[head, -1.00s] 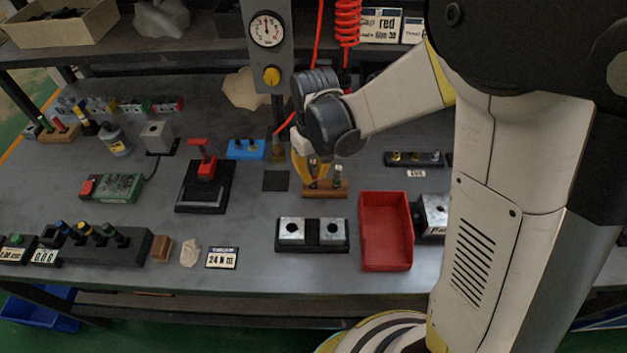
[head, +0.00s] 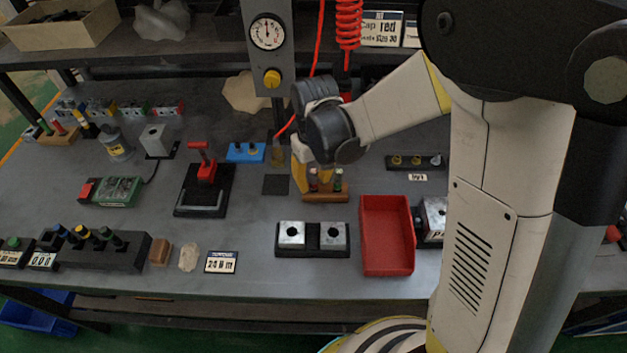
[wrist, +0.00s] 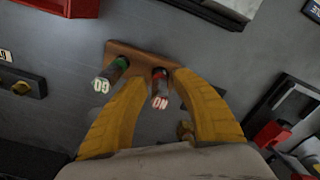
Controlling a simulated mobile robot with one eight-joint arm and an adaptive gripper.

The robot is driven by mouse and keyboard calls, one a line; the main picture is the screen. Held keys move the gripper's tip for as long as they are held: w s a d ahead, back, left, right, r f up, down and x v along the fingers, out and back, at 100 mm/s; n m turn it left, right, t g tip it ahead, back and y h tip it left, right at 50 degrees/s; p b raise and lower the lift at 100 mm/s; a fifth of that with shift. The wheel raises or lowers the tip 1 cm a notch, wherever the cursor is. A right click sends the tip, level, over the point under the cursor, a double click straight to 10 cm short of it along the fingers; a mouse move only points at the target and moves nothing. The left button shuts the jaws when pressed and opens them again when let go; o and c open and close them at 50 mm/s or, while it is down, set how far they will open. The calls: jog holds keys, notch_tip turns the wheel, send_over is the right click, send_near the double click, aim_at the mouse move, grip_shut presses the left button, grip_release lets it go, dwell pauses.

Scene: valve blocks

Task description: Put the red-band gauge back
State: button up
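The red-band gauge (wrist: 160,88), marked "NO" on its end, stands in a wooden stand (wrist: 142,54). The green-band gauge (wrist: 112,74), marked "GO", stands beside it. My gripper (wrist: 159,79) is open, its yellow fingers on either side of the red-band gauge with visible gaps. In the head view my gripper (head: 304,181) is at the left end of the stand (head: 326,197). The red-band gauge (head: 313,180) and green-band gauge (head: 338,180) show upright there. The gauges' lower ends are hidden in the stand.
A dark block with two metal pieces (head: 313,251) and a red tray (head: 387,265) lie in front of the stand. A red-handled clamp (head: 205,185) and blue holder (head: 246,152) stand to its left. A gauge post (head: 267,60) rises behind.

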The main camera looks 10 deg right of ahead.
notch_tip(320, 180, up, 11)
jog(key=p, duration=0.4)
jog(key=shift+s+f, duration=0.15)
jog(key=shift+f, duration=0.05)
jog(key=shift+s+d+r, duration=0.1)
jog(key=shift+d+r, duration=0.05)
jog(key=shift+r, duration=0.5)
jog(key=s+d+r+m+t, duration=0.3)
jog(key=s+d+r+t, duration=0.4)
jog(key=s, duration=0.5)
notch_tip(320, 180, up, 2)
jog(key=d, duration=0.2)
jog(key=shift+s+d+r+m, duration=0.25)
jog(key=shift+d+m, duration=0.05)
jog(key=shift+m, duration=0.1)
jog(key=shift+d, duration=0.1)
